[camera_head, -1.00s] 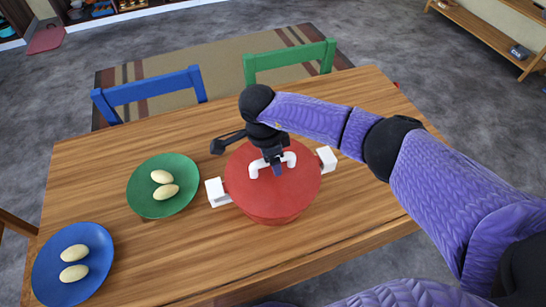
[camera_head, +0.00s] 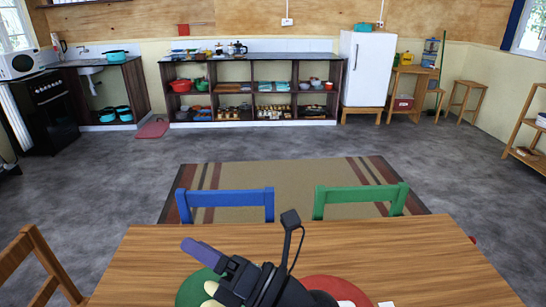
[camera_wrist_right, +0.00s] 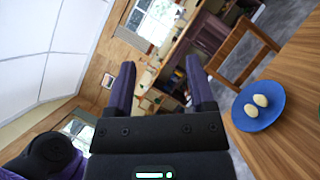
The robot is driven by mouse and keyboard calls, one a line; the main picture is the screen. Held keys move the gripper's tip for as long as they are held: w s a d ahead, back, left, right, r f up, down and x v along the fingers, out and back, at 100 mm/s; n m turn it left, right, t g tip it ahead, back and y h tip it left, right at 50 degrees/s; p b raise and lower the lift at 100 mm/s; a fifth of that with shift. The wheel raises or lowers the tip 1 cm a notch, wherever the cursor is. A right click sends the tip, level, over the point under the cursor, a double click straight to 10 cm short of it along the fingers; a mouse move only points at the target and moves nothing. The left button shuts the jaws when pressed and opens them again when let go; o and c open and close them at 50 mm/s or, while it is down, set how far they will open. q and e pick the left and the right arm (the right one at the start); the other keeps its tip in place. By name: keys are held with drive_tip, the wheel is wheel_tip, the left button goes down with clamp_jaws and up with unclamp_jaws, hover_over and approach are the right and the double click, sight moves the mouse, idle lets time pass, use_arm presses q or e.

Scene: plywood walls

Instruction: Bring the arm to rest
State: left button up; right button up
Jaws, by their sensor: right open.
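My left gripper is in neither view.
The wooden table (camera_head: 420,255) holds a green plate (camera_head: 187,292) with an egg-like item; the wrist view shows a blue plate (camera_wrist_right: 258,121) with two more. Blue (camera_head: 228,197) and green (camera_head: 360,194) chairs stand behind the table, and a wooden chair (camera_head: 32,265) at left.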

drive_tip(key=w+d+f+m+t+h, duration=0.25)
drive_tip(key=d+m+t+h, duration=0.4)
drive_tip(key=m, duration=0.55)
drive_tip(key=w+d+f+m+t+h, duration=0.1)
drive_tip(key=d+f+m+t+h, duration=0.2)
drive_tip(key=d+m+h, duration=0.65)
drive_tip(key=s+d+f+m+g+h, duration=0.4)
drive_tip(key=s+d+f+m+g, duration=0.15)
drive_tip(key=f+m, duration=0.4)
drive_tip(key=s+d+f+m+g, duration=0.1)
drive_tip(key=s+f+m+g, duration=0.25)
drive_tip(key=s, duration=0.35)
drive_tip(key=s+d+f+m+g, duration=0.1)
drive_tip(key=s+f+m+g, duration=0.15)
drive_tip(key=s+g, duration=0.35)
drive_tip(key=s+f+n+g, duration=0.1)
drive_tip(key=s+f, duration=0.2)
drive_tip(key=f, duration=0.7)
drive_tip(key=s+f+g, duration=0.1)
drive_tip(key=s+f, duration=0.1)
drive_tip(key=f, duration=0.7)
drive_tip(key=s+d+f, duration=0.3)
drive_tip(key=s+f, duration=0.7)
drive_tip(key=s, duration=0.3)
drive_tip(key=shift+s+d+f+g, duration=0.2)
drive_tip(key=shift+d+f+g, duration=0.05)
drive_tip(key=shift+g, duration=0.1)
